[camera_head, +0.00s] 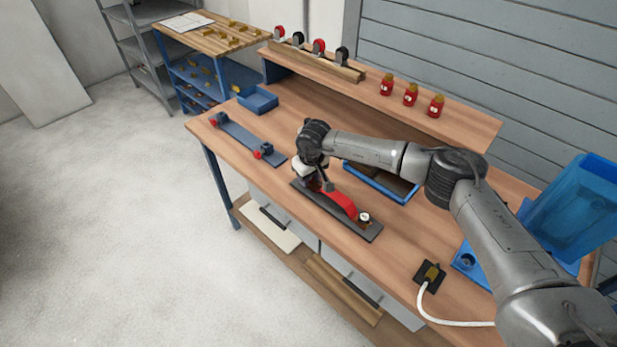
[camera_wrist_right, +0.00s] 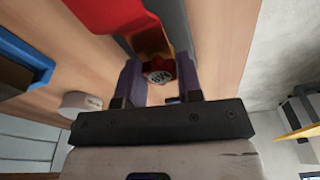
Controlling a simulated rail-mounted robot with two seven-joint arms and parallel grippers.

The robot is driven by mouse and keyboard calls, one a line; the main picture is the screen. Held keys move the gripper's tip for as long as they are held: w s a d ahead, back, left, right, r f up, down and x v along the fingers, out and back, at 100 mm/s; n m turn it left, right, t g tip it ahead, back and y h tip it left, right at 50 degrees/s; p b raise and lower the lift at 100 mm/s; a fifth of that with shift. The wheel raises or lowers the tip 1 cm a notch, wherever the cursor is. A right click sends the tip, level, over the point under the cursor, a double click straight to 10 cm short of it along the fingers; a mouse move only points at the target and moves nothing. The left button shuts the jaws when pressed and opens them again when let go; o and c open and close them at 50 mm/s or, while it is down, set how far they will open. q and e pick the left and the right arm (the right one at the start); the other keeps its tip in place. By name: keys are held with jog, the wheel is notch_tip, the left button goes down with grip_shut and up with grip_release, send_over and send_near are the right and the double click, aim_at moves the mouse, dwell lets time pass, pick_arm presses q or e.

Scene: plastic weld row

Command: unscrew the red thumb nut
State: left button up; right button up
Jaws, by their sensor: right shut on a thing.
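A dark base plate (camera_head: 368,233) lies on the workbench with a curved red part (camera_head: 342,201) on it. My right gripper (camera_head: 318,184) is over the far left end of the plate, pointing down, and partly hides it. In the right wrist view the two fingers (camera_wrist_right: 158,82) are closed around a small red round piece with a grey marked face (camera_wrist_right: 158,71), which looks like the red thumb nut. The red part (camera_wrist_right: 112,14) and the dark plate show beyond it. The nut is hidden by my gripper in the head view. My left gripper is not in view.
A small dark-and-white round piece (camera_head: 364,218) stands at the plate's near end. A blue strip (camera_head: 238,138) with red pieces lies to the left. A blue tray (camera_head: 381,184) sits behind my forearm. A black block with a white cable (camera_head: 430,275) is at the right.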

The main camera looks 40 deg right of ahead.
jog(key=o, duration=0.8)
jog(key=shift+s+d, duration=0.15)
jog(key=shift+o, duration=0.2)
jog(key=shift+r+m, duration=0.1)
jog(key=shift+m, duration=0.2)
jog(key=m+p, duration=0.1)
jog(key=m, duration=0.1)
jog(key=m+p, duration=0.1)
jog(key=m, duration=0.2)
jog(key=shift+a+r+h+p, duration=0.1)
jog(key=shift+a+h+p, duration=0.1)
jog(key=shift+h+p, duration=0.2)
jog(key=m, duration=0.2)
jog(key=m+p, duration=0.1)
jog(key=m, duration=0.1)
jog(key=m+p, duration=0.1)
jog(key=shift+w+m+g, duration=0.25)
jog(key=shift+m+g, duration=0.15)
jog(key=shift+f+m+h, duration=0.2)
jog(key=shift+m+h, duration=0.1)
jog(key=shift+m, duration=0.9)
jog(key=shift+s, duration=0.1)
